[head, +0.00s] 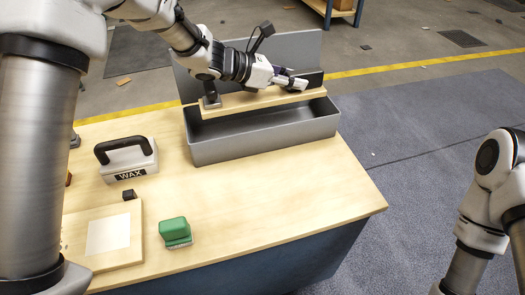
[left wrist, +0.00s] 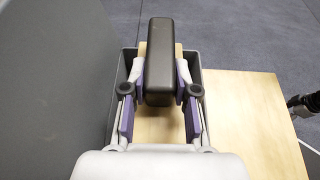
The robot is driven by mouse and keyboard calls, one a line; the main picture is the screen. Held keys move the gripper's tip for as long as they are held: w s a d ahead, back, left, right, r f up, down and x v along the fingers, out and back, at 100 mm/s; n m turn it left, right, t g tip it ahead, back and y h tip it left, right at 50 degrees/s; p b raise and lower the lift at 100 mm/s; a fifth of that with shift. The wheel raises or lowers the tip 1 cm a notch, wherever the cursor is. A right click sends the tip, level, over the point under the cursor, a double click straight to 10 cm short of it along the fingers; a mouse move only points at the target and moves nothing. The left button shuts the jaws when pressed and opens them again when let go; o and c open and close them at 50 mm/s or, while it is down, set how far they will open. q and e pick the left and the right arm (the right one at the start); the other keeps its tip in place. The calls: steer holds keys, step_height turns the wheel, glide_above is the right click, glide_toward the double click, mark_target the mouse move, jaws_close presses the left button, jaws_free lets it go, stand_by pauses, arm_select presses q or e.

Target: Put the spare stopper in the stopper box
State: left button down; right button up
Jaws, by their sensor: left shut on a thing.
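My left gripper (head: 296,83) is shut on a dark grey rounded block, apparently the spare stopper (head: 315,78). In the left wrist view the block (left wrist: 172,60) sits between the purple-padded fingers (left wrist: 160,85). It is over the right part of a pale wooden plank (head: 262,98); I cannot tell whether it touches the plank. The plank runs along the long grey box (head: 265,146), likely the stopper box, at the back of the table. Another dark block (head: 210,102) stands at the plank's left end. My right gripper is out of the head view.
On the wooden table (head: 290,200) are a white WAX block (head: 128,160) with a dark handle, a green-topped brush (head: 175,231) and a board with a pale square (head: 108,235). A grey panel (head: 300,50) stands behind the box. The table's front right is clear.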

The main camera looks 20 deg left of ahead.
arm_select(q)
steer(key=shift+s+a+f, duration=0.1)
steer(key=shift+a, duration=0.25)
step_height(320, 180, down, 10)
steer(key=b, duration=0.2)
steer(key=shift+s+d+r+b, duration=0.1)
steer(key=shift+r+b, duration=0.1)
steer(key=shift+b, duration=0.2)
steer(key=shift+f, duration=0.1)
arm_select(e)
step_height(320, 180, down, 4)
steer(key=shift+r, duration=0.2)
arm_select(q)
steer(key=shift+f, duration=0.1)
steer(key=c, duration=0.9)
jaws_free()
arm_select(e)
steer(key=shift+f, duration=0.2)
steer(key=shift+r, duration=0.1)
